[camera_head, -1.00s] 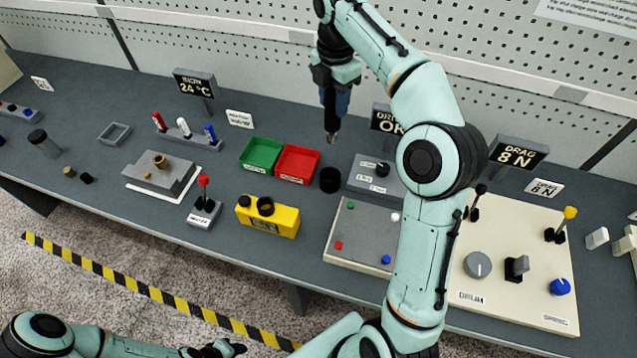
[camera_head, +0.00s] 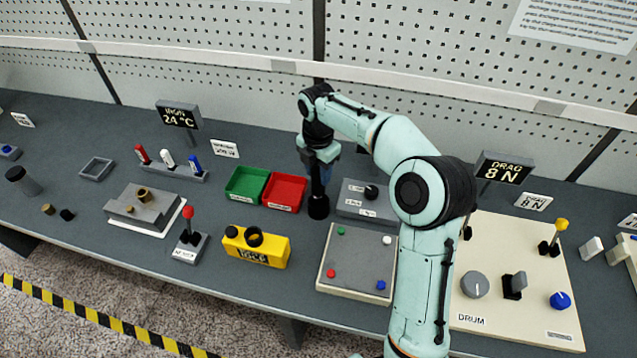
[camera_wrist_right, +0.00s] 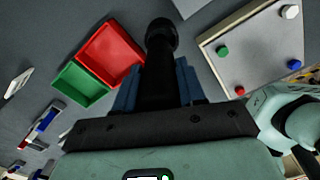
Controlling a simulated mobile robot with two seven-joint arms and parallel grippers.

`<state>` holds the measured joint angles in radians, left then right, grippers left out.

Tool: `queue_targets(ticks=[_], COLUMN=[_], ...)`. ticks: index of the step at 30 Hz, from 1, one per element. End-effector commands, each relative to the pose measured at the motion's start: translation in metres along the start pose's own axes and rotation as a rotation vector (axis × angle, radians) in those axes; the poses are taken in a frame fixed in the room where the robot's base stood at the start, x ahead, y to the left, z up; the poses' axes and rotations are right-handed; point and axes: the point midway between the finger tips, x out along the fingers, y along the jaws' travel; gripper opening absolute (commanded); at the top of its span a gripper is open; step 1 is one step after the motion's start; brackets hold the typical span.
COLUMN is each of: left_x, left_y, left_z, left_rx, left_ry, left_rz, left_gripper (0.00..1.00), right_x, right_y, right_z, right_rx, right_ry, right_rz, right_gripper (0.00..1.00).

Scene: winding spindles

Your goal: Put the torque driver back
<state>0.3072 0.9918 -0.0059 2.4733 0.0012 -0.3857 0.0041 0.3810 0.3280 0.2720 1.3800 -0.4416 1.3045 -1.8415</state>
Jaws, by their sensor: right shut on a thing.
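My right gripper (camera_head: 321,174) points down over the black round holder (camera_head: 318,208), between the red bin and the grey driver box. Its blue fingers are shut on the torque driver (camera_head: 317,187), a dark upright tool. The driver's lower end meets the holder, and its metal tip is hidden, seemingly inside it. In the right wrist view, the black driver (camera_wrist_right: 158,82) stands between the blue fingers, with the dark round holder (camera_wrist_right: 161,36) at its far end. Whether the driver is fully seated cannot be told. My left gripper is out of view.
Red (camera_head: 284,192) and green (camera_head: 246,183) bins stand close left of the holder. A grey box with a black knob (camera_head: 371,191) is close on its right. A cream panel with coloured pegs (camera_head: 357,264) and a yellow block (camera_head: 256,247) lie nearer the front.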

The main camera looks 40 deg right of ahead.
Motion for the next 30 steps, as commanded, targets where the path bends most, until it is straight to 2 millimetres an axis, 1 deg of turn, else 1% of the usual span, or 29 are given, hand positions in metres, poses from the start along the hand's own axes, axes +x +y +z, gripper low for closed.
queue_targets(ticks=[1, 3, 7, 10, 17, 21, 22, 24, 30], left_x=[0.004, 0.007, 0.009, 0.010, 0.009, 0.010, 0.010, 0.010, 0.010], left_y=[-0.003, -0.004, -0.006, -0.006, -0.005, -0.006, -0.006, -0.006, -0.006], left_z=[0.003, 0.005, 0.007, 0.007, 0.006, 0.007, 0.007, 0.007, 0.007], left_rx=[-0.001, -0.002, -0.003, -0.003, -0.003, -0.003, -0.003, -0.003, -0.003], left_ry=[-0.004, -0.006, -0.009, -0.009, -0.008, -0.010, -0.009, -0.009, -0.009], left_rz=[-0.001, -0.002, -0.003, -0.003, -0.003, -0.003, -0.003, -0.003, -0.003], left_gripper=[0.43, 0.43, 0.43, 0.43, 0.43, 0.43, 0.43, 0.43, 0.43], right_x=[0.013, 0.026, 0.041, 0.045, 0.044, 0.048, 0.049, 0.049, 0.048], right_y=[-0.002, -0.002, -0.001, -0.001, 0.000, -0.001, -0.001, -0.001, -0.001], right_z=[0.000, -0.001, -0.001, -0.001, -0.001, -0.001, -0.001, -0.001, -0.001], right_rx=[0.000, -0.001, 0.000, 0.000, 0.000, 0.000, 0.000, 0.000, 0.000], right_ry=[0.002, 0.003, 0.002, 0.001, 0.000, 0.001, 0.001, 0.001, 0.001], right_rz=[-0.005, -0.006, -0.003, -0.001, 0.000, -0.002, -0.003, -0.003, -0.003], right_gripper=[0.03, 0.03, 0.03, 0.03, 0.03, 0.03, 0.46, 0.65, 0.65])
